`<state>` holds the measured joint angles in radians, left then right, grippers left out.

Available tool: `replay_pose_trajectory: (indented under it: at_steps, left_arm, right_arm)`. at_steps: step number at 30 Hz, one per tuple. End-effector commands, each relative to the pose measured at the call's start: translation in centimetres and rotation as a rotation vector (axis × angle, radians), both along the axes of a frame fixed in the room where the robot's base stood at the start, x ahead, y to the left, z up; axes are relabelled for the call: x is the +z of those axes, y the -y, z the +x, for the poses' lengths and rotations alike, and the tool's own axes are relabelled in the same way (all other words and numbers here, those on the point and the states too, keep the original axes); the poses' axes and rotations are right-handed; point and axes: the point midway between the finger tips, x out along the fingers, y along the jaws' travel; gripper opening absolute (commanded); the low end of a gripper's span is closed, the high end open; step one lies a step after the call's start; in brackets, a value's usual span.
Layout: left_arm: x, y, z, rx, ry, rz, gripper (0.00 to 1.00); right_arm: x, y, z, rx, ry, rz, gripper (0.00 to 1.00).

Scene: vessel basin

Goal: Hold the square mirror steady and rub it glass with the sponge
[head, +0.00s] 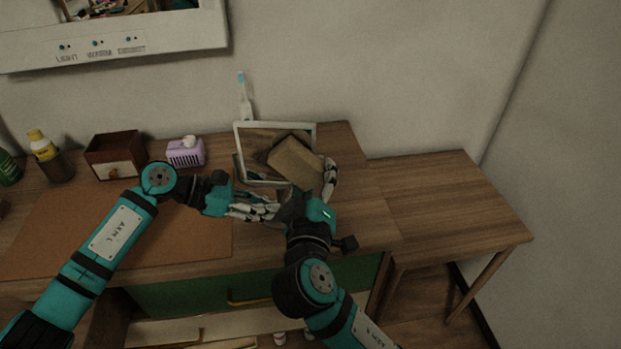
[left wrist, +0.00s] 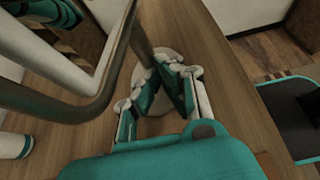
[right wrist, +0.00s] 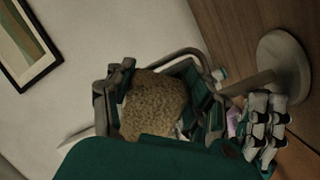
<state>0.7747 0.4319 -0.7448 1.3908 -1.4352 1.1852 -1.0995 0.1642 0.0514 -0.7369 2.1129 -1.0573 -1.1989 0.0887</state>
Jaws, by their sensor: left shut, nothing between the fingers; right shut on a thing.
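The square mirror (head: 256,134) stands tilted on the table in the head view, in a pale frame. Its frame (left wrist: 98,103) fills the left of the left wrist view, with a post and round base (right wrist: 284,58) below. My right gripper (head: 308,184) is shut on the brown sponge (head: 296,159) and holds it in front of the mirror's right half. Whether the sponge touches the glass I cannot tell. My left gripper (head: 256,209) is shut and empty, low in front of the mirror. In the left wrist view its fingertips (left wrist: 168,78) are near the post and base.
An electric toothbrush (head: 244,98) stands behind the mirror. A purple box (head: 186,153), a brown drawer box (head: 114,156) and a yellow-capped bottle (head: 42,144) stand to the left. A brown mat (head: 150,232) lies under my left arm. The lower side table (head: 445,200) is clear.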

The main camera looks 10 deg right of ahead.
Motion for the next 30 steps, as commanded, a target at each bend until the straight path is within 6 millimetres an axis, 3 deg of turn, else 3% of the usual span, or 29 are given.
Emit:
replay_pose_trajectory:
  at_steps: [30]
  left_arm:
    - [-0.6, -0.1, -0.2, -0.003, -0.007, 0.01, 0.0]
  right_arm:
    - [0.0, -7.1, 1.7, 0.001, -0.001, 0.0, 0.38]
